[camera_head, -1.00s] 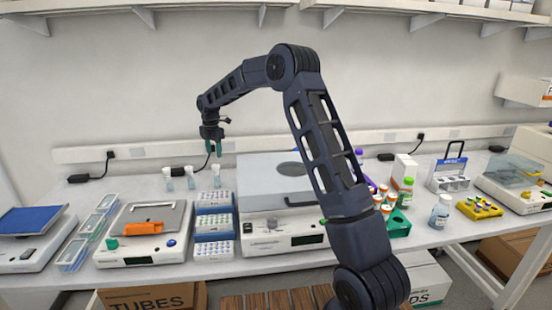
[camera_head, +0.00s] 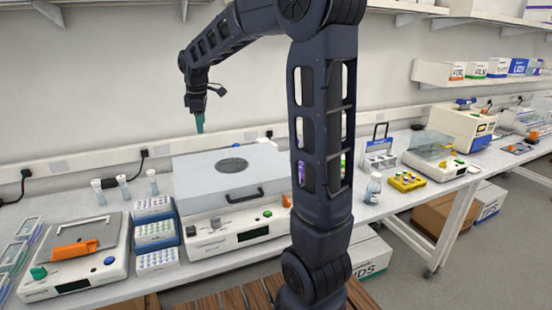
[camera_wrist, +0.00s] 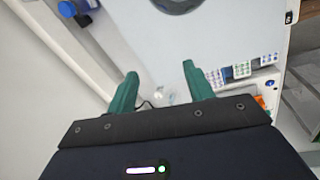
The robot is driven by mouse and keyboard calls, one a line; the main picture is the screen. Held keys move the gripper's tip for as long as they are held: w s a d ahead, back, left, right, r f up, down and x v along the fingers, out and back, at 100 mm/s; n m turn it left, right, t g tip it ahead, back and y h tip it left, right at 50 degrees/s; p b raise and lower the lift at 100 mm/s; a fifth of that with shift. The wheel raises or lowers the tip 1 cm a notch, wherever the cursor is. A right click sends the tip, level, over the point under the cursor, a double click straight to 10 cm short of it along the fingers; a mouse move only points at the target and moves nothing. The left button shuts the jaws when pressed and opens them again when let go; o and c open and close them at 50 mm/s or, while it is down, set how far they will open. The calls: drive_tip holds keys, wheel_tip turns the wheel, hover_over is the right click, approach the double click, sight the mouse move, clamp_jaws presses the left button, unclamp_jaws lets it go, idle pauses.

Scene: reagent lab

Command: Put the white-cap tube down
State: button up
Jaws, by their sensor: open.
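Three clear tubes with white caps stand upright on the bench at the back left: a left one (camera_head: 98,191), a middle one (camera_head: 123,187) and a right one (camera_head: 153,182). I cannot tell which is the task's tube. My gripper (camera_head: 199,126) is in the air above the back left of the large grey-lidded instrument, right of these tubes. In the wrist view, its two green fingers (camera_wrist: 160,70) are apart with nothing held between them. A small clear, pale object (camera_wrist: 160,95) shows beyond the fingers, apart from them.
The grey-lidded instrument (camera_head: 232,178) stands below my gripper. Blue-and-white tube racks (camera_head: 154,232) stand to its left, beside a balance (camera_head: 72,263) with an orange item. A bottle (camera_head: 373,188) and a yellow rack (camera_head: 407,181) stand to the right. My arm hides part of the bench.

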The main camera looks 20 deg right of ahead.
drive_tip(key=s+d+r+m+t, duration=0.1)
drive_tip(key=s+d+m, duration=0.35)
drive_tip(key=s, duration=0.35)
drive_tip(key=s+d+r+m, duration=0.1)
drive_tip(key=s+d+m, duration=0.2)
drive_tip(key=s+d, duration=0.35)
drive_tip(key=s+d+f+m, duration=0.2)
drive_tip(key=s+f+m, duration=0.1)
drive_tip(key=s, duration=0.4)
drive_tip(key=s+d+f+m+t, duration=0.1)
drive_tip(key=s+d+f+m, duration=0.1)
drive_tip(key=s, duration=0.6)
drive_tip(key=d+m, duration=0.1)
drive_tip(key=m, duration=0.1)
drive_tip(key=shift+f+m, duration=0.35)
drive_tip(key=shift+f, duration=0.05)
drive_tip(key=shift+s+d, duration=0.1)
